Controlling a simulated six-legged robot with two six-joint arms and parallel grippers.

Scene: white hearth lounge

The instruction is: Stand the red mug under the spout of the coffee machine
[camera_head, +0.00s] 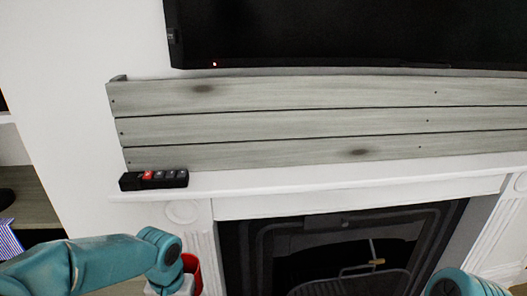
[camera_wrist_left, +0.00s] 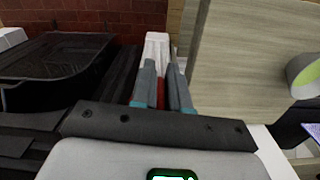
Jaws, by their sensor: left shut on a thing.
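The red mug (camera_head: 190,264) shows only in part at the bottom of the head view, just right of my left arm's end, which hides the rest of it. I see no coffee machine or spout in either view.
A white fireplace mantel (camera_head: 330,183) crosses the head view, with a black power strip (camera_head: 154,180) with a red switch at its left end. The dark fireplace (camera_head: 340,250) opens below. A black screen (camera_head: 350,35) hangs above grey planks (camera_head: 300,125).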

